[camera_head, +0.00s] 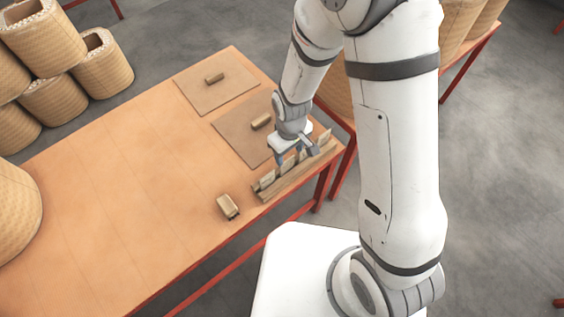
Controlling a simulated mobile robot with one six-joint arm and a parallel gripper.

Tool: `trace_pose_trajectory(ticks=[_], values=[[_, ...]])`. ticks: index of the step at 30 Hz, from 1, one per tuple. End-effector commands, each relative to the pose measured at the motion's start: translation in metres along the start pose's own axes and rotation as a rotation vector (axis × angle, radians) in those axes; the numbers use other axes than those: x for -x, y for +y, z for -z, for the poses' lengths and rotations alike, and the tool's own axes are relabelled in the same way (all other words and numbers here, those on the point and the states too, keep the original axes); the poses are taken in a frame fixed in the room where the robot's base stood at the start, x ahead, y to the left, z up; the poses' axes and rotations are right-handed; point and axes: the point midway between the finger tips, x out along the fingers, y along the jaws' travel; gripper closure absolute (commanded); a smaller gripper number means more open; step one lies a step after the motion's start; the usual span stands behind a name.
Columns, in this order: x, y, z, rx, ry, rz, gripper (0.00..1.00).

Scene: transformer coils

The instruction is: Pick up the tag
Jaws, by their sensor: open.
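Several small pale upright tags stand in a row in a slotted wooden rack (268,196) at the table's right edge. One tag (267,178) is near the rack's front end, and another tag (324,137) is at its far end. My gripper (290,157) is open, pointing down over the middle of the rack, close to the tags there. Its fingers partly hide those tags. I cannot tell whether the fingers touch a tag or stand around one.
The orange table (120,190) is mostly bare. A small wooden block (228,206) lies left of the rack. Two brown mats (205,98) each bear a small block. A big woven coil (15,212) stands at the left; more coils (103,65) are stacked behind.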

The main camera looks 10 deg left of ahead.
Motion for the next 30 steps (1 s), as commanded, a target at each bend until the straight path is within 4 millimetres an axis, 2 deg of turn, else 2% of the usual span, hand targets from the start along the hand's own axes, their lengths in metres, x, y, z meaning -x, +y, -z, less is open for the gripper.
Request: trace_pose_trajectory(ticks=[15, 25, 30], values=[[-0.053, -0.001, 0.006, -0.002, -0.001, 0.0, 0.45], [-0.058, -0.001, 0.006, -0.003, 0.001, 0.0, 0.45], [-0.058, 0.0, 0.006, -0.004, 0.001, 0.0, 0.58]])
